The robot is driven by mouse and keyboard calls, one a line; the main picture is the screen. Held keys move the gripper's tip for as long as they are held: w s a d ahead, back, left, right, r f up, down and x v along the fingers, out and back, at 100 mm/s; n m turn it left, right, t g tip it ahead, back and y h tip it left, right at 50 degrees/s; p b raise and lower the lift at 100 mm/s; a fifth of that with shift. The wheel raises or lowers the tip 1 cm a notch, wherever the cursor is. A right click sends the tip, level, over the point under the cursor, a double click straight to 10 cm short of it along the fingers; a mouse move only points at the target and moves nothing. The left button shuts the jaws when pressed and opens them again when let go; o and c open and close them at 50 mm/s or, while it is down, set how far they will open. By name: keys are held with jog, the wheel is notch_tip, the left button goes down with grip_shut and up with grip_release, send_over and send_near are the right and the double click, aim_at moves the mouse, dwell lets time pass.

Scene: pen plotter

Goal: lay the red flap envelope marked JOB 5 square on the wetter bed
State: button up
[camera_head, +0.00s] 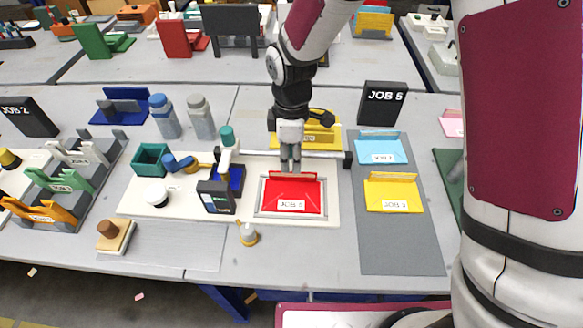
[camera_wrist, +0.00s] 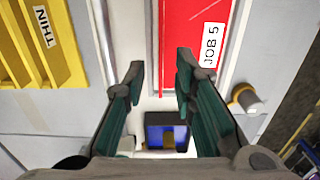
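The red flap envelope (camera_head: 292,190) marked JOB 5 lies inside the grey frame of the wetter bed (camera_head: 290,216) on the white board, its edges looking about parallel to the frame. Its flap stands up at the back edge. The envelope also shows at the top of the wrist view (camera_wrist: 190,40), label on its right. My gripper (camera_head: 290,168) points down just above or behind the flap; the exact gap is hard to tell. In the wrist view my gripper's fingers (camera_wrist: 159,78) are spread, with nothing held between them.
A blue and yellow envelope (camera_head: 380,148) (camera_head: 391,192) lie on the grey mat at right. A black JOB 5 sign (camera_head: 383,103) stands behind. The front table edge is mostly clear.

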jog(key=s+d+r+m+t, duration=0.1)
jog(key=s+d+r+m, duration=0.4)
jog(key=r, duration=0.5)
jog(key=s+d+r+m+t, duration=0.1)
jog(key=s+d+r+m, duration=0.2)
jog(key=d+r, duration=0.6)
jog(key=s+d+r+m+t, duration=0.1)
jog(key=s+d+r+m, duration=0.1)
jog(key=s, duration=0.5)
jog(key=s+d+r+m, duration=0.1)
jog(key=s+d+m, duration=0.3)
jog(key=s+m, duration=0.3)
jog(key=shift+s+d+r+m+t, duration=0.15)
jog(key=shift+s+r+m+t, duration=0.15)
jog(key=shift+r+t, duration=0.1)
notch_tip(320, 180, up, 3)
jog(key=p, duration=0.2)
jog(key=shift+t+p, duration=0.3)
